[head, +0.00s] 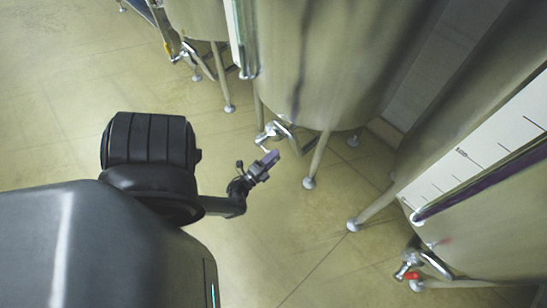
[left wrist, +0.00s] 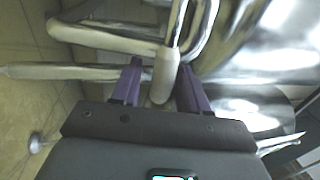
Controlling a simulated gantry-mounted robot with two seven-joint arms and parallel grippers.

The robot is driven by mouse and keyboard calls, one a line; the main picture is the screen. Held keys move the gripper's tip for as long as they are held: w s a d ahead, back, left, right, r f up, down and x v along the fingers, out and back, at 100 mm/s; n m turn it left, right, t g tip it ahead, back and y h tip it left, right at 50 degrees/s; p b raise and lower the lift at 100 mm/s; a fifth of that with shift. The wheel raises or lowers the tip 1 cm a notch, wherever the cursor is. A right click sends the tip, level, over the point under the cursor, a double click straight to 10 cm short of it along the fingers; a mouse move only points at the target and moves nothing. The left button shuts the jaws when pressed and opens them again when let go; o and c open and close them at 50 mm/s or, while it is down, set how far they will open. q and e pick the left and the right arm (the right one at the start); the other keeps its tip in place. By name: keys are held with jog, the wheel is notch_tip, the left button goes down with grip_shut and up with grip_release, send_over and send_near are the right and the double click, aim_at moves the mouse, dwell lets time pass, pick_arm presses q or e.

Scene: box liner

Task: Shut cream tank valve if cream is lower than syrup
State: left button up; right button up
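My left gripper (head: 268,160) has purple fingers and is just below the valve (head: 272,132) of the middle tank (head: 325,60) in the head view. In the left wrist view the fingers (left wrist: 161,67) are apart, with a rounded metal handle (left wrist: 166,75) between them; I cannot tell whether they touch it. A pale level gauge (head: 241,40) runs along that tank's left side. The right tank (head: 490,215) has a white scale (head: 480,150) beside a tube (head: 480,183) with dark purple in it. No readable labels tell which tank holds cream. My right gripper is not in view.
The right tank's valve (head: 411,270) has a red part near its outlet. Another tank (head: 190,18) stands at the top left. Tank legs (head: 317,158) with white feet stand around the valves. The tiled floor (head: 70,110) at left is clear.

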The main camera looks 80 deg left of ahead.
pick_arm(q)
jog(key=shift+d, duration=0.1)
jog(key=v, duration=1)
jog(key=shift+s, duration=0.35)
jog(key=shift+d, duration=0.15)
